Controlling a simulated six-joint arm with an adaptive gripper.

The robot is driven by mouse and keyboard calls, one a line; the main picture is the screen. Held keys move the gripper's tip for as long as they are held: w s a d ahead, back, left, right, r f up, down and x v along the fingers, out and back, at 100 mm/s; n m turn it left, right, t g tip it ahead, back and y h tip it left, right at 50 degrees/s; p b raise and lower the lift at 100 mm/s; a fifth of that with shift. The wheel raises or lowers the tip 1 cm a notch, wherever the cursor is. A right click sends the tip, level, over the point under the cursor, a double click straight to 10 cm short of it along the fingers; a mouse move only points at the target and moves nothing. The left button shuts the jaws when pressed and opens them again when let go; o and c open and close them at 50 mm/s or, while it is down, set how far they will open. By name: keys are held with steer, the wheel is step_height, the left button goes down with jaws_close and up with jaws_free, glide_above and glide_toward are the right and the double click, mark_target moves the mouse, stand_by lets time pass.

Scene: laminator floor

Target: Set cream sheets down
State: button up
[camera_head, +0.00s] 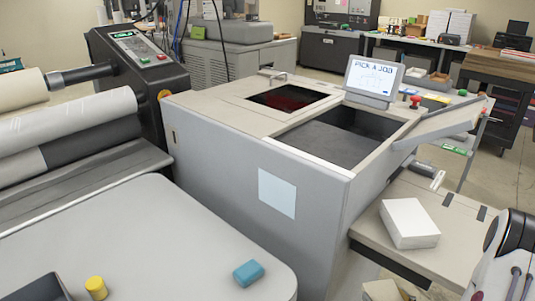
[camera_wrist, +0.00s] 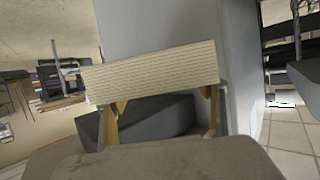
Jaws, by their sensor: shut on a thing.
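The cream sheets (camera_wrist: 150,70) are a thick, squared stack. In the wrist view its layered edge spans the middle of the picture, slightly tilted. My gripper (camera_wrist: 163,99) is shut on the stack, with a finger near each end of it. In the head view, a cream block (camera_head: 382,290) at the bottom edge, below the side shelf, looks like the same stack; it is partly cut off. My gripper's fingers are not clear in the head view. What lies directly under the stack is hidden.
A white stack (camera_head: 410,222) lies on the beige side shelf (camera_head: 370,232) of the big grey machine (camera_head: 225,165). The machine has an open dark bay (camera_head: 335,145) and a raised flap (camera_head: 440,122). A blue block (camera_head: 248,272) and yellow cylinder (camera_head: 96,287) stand on the grey table (camera_head: 170,240).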

mark_target(370, 287)
steer(key=a+r+y, duration=0.1)
steer(key=w+a+r+n, duration=0.1)
steer(key=a, duration=0.1)
steer(key=a+r+n+y, duration=0.1)
steer(key=a+r, duration=0.1)
steer(key=shift+w+a+y, duration=0.1)
steer(key=shift+w+y, duration=0.1)
steer(key=shift+y, duration=0.1)
steer(key=s+a+r+n+g+y, duration=0.1)
steer(key=s+a+r+n+y, duration=0.1)
steer(key=a+r, duration=0.3)
steer(key=shift+a+r+n+g+y, duration=0.35)
steer(key=shift+a+n+y, duration=0.15)
steer(key=shift+a, duration=0.5)
steer(key=shift+r, duration=0.1)
